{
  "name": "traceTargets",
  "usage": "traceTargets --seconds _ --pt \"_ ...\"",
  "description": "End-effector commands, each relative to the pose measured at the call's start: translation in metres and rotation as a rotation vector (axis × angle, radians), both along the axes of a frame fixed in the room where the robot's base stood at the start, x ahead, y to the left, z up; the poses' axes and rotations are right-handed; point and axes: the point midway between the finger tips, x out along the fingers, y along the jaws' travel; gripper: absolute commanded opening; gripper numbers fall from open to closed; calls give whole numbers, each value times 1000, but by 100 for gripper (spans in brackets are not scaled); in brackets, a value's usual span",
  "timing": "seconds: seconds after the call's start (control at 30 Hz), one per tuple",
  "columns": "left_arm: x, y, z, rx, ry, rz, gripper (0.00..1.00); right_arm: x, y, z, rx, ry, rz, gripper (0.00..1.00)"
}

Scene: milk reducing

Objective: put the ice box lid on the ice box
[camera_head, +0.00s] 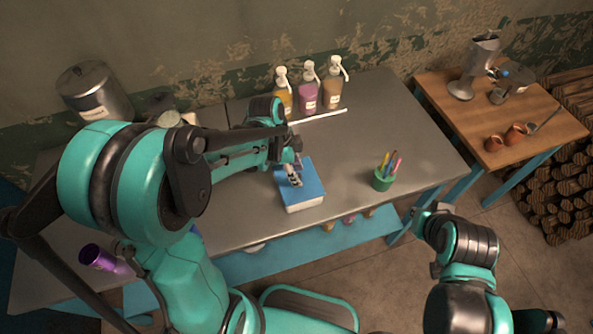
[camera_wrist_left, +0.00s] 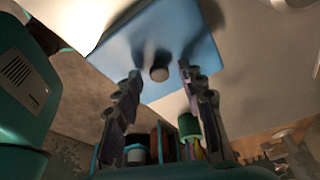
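The ice box (camera_head: 305,206) is a small white box on the grey metal table. The blue ice box lid (camera_head: 312,184) lies on top of it, and it looks seated, though part of its edge is hidden by my gripper. In the left wrist view the blue lid (camera_wrist_left: 180,32) shows with its round grey knob (camera_wrist_left: 159,74). My left gripper (camera_head: 293,178) is over the lid; in the wrist view its open fingers (camera_wrist_left: 160,72) stand either side of the knob with a gap on each side. My right arm's end (camera_head: 430,213) is off the table's front right; its fingers are unclear.
A green cup of pens (camera_head: 383,180) stands right of the box. Several pump bottles (camera_head: 308,92) stand at the back with a white strip (camera_head: 318,117) before them. A metal canister (camera_head: 95,93) and a purple cup (camera_head: 98,257) are left. A wooden table (camera_head: 500,115) is right.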

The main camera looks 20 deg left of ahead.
Motion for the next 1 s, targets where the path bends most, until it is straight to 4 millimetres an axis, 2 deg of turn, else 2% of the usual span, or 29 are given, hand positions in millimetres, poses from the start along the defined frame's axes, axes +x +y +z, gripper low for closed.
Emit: traceTargets --seconds 0.17,0.5,0.63,0.77,0.87,1.0 --pt "0 2 21 0 -1 1 40 0 0 16 0 0 0 0" --pt "-5 23 96 0 0 2 40 0 0 39 0 0 0 0" --pt "-6 28 115 0 0 1 40 0 0 44 0 0 0 0" --pt "-8 31 125 0 -1 4 40 0 0 46 0 0 0 0" --pt "-13 31 131 11 -7 63 40 0 0 46 0 0 0 0" --pt "-35 31 142 36 -48 319 40 0 0 46 0 0 0 0"
